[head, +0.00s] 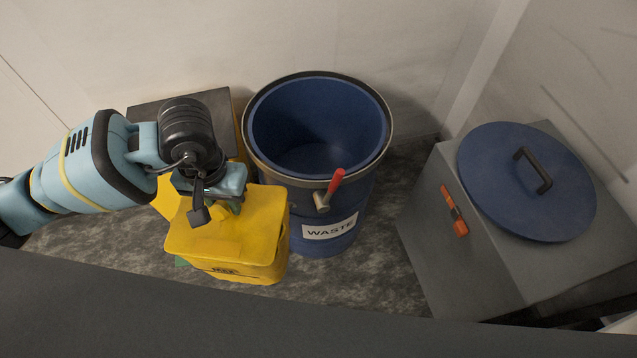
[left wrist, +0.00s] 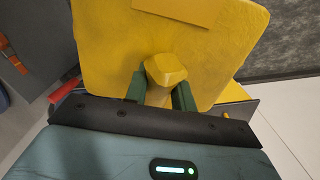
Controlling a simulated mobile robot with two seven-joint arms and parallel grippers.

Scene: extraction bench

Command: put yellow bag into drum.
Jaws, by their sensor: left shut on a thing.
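The yellow bag (head: 240,240) hangs under my left gripper (head: 222,196) in the head view, to the front left of the drum. My left gripper is shut on the bag's raised knob, which shows between the green fingers in the left wrist view (left wrist: 164,82). The bag's broad top (left wrist: 105,60) fills much of that view. The blue drum (head: 330,222), labelled WASTE, stands open at the centre, and its visible inside looks empty. The bag overlaps the drum's left side in the picture; I cannot tell whether they touch. My right gripper is not in view.
A red-handled clamp lever (head: 331,187) sticks out at the drum's front rim.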

